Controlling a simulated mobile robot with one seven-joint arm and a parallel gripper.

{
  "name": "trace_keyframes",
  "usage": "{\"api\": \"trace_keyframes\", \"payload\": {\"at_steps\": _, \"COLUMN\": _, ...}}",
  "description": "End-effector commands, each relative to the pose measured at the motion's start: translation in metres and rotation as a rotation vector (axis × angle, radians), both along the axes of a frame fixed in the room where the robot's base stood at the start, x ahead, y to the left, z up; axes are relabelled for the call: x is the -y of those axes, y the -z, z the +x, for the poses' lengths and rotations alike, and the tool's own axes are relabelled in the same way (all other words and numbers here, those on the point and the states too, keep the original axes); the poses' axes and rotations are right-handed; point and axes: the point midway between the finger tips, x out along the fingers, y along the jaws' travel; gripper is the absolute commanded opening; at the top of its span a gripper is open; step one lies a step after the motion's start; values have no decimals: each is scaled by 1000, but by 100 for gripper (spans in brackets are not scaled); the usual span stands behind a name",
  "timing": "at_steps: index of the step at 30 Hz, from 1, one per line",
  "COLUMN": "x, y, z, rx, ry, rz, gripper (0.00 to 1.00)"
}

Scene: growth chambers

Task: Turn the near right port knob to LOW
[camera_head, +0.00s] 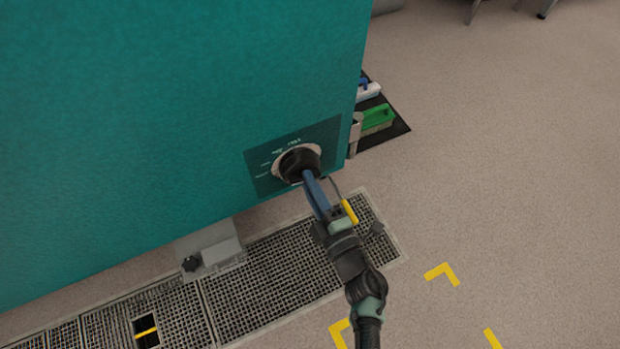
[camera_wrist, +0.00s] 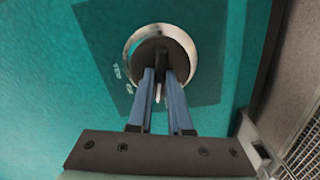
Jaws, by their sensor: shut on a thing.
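The black port knob (camera_head: 299,163) sits in a pale ring on a dark label plate (camera_head: 262,181) on the teal wall. The knob also shows in the wrist view (camera_wrist: 158,57), with a silvery ring (camera_wrist: 189,44) around it. My gripper (camera_head: 309,178) reaches the knob from below, and its two blue fingers (camera_wrist: 159,78) are shut on the knob's grip bar. White marks stand around the ring, but they are too small or turned to read surely. The fingers hide part of the knob, and I cannot tell which mark it points at.
A metal grate (camera_head: 270,285) runs along the wall's foot, with a small opening (camera_head: 147,331). A grey bracket (camera_head: 213,258) with a black knob juts out to the left. A green brush (camera_head: 377,119) lies on a dark mat at the right. Open floor lies further right.

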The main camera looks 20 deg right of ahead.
Motion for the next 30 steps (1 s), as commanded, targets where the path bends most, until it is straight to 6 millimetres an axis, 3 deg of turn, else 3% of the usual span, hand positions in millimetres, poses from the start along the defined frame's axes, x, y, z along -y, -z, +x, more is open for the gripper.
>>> {"api": "trace_keyframes", "payload": {"at_steps": 13, "x": 0, "y": -1, "z": -1, "rx": -9, "ry": 0, "rz": 227, "gripper": 0}}
{"api": "trace_keyframes", "payload": {"at_steps": 29, "x": 0, "y": 0, "z": -1, "rx": -9, "ry": -1, "rz": 257, "gripper": 0}}
{"api": "trace_keyframes", "payload": {"at_steps": 30, "x": 0, "y": 0, "z": -1, "rx": -8, "ry": -2, "rz": 257, "gripper": 21}}
